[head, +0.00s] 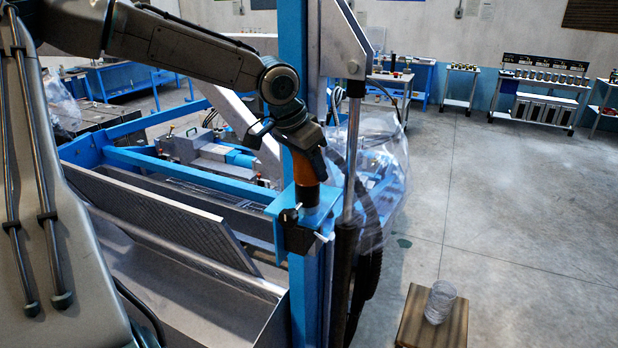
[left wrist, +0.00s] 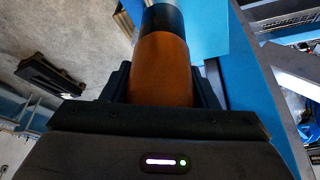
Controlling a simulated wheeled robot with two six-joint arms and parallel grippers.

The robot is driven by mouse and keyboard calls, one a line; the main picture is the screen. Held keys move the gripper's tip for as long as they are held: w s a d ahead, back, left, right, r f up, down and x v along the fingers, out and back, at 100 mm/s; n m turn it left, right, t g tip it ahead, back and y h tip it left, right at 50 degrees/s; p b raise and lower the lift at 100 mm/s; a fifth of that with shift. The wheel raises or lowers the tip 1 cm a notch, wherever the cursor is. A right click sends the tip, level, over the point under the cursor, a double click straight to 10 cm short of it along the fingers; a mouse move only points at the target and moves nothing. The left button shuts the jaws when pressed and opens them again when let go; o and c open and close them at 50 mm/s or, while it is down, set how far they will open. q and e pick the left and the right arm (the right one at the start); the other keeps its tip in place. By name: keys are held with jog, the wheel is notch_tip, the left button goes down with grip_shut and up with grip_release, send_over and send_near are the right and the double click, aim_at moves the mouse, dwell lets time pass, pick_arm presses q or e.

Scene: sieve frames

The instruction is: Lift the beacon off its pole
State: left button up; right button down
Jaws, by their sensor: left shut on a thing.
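The beacon (head: 308,167) is an orange cylinder-like body with a dark lower part, at the upper middle of the head view. The beacon's top is hidden by the gripper. My right gripper is not in view.
A blue upright post (head: 293,40) and a metal strut (head: 352,150) stand close beside the gripper. A slanted grey panel (head: 160,215) lies to the left. A small wooden stool (head: 452,325) holds a clear cup (head: 440,302) at lower right. The right floor is open.

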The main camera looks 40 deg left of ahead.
pick_arm(q)
jog(key=shift+r+p, duration=0.3)
jog(key=shift+r, duration=2.2)
jog(key=shift+r, duration=0.1)
jog(key=shift+r, duration=0.85)
jog(key=shift+f, duration=0.1)
